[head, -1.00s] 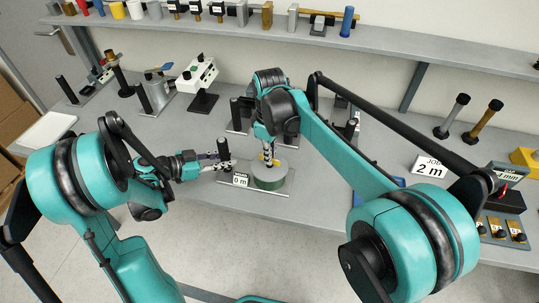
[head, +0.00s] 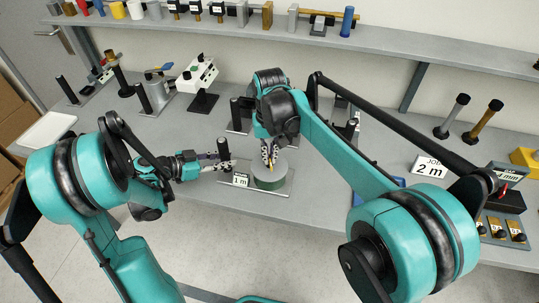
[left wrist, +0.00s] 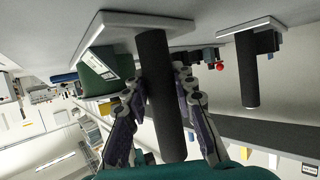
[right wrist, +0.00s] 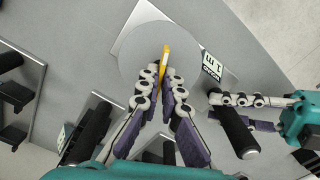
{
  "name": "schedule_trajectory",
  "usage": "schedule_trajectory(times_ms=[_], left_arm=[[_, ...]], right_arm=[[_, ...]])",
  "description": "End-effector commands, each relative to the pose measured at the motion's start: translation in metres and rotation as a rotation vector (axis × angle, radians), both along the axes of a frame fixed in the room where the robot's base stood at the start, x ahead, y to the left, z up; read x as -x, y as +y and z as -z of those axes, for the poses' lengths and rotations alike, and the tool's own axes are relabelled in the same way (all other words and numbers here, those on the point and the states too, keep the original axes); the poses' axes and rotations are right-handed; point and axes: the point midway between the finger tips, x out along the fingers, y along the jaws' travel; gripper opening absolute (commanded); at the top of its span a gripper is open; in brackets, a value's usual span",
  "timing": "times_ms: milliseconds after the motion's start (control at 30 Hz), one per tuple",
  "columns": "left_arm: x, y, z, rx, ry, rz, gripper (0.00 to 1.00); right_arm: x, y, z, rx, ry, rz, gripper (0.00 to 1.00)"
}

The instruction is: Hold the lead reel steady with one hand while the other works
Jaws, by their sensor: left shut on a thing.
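The lead reel is a green drum with a grey top (head: 269,174), on a flat plate with a "1 m" label (head: 240,180). Its green side shows in the left wrist view (left wrist: 105,73). My left gripper (head: 228,164) is shut on the black upright post (left wrist: 158,85) beside the drum, one finger on each side. My right gripper (right wrist: 165,75) is over the drum, its fingers close together on either side of a yellow crank piece (right wrist: 166,57). I cannot tell whether they press on it. The head view shows little of these fingertips.
A white device on a black stand (head: 198,76) is behind my left gripper. Two handled posts (head: 452,117) stand at the back right. The bench front near the plate is clear.

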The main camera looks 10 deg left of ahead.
Motion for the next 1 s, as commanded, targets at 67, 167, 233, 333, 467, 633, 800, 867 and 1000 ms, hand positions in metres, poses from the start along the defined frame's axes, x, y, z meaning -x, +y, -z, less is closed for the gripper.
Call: schedule_trajectory(times_ms=[67, 167, 233, 333, 467, 633, 800, 867, 1000], left_arm=[[0.0000, 0.0002, 0.0004, -0.001, 0.001, 0.000, 0.00], [0.0000, 0.0002, 0.0004, -0.001, 0.001, 0.000, 0.00], [0.0001, 0.0002, 0.0005, -0.001, 0.001, 0.000, 0.00], [0.0001, 0.0002, 0.0005, -0.001, 0.001, 0.000, 0.00], [0.0001, 0.0001, 0.0005, -0.001, 0.001, 0.000, 0.00], [0.0001, 0.0001, 0.0005, -0.001, 0.001, 0.000, 0.00], [0.0001, 0.0001, 0.0005, -0.001, 0.001, 0.000, 0.00], [0.0001, 0.0001, 0.0005, -0.001, 0.001, 0.000, 0.00], [0.0001, 0.0001, 0.0005, -0.001, 0.001, 0.000, 0.00]], right_arm=[[0.0000, -0.0001, -0.0003, 0.000, 0.000, 0.072, 0.00], [0.0000, -0.0001, -0.0003, 0.000, 0.000, 0.167, 0.00], [0.0000, -0.0001, -0.0003, 0.000, 0.000, 0.234, 0.00], [0.0000, -0.0001, -0.0003, 0.000, 0.000, 0.329, 0.00], [0.0000, -0.0001, -0.0003, 0.000, 0.000, 0.452, 0.00], [0.0000, -0.0001, -0.0004, 0.000, 0.000, 0.614, 0.00], [0.0000, -0.0001, -0.0004, 0.000, 0.000, 0.768, 0.00], [0.0000, -0.0001, -0.0004, 0.000, 0.000, 0.819, 0.00], [0.0000, -0.0001, -0.0004, 0.000, 0.000, 0.924, 0.00]])
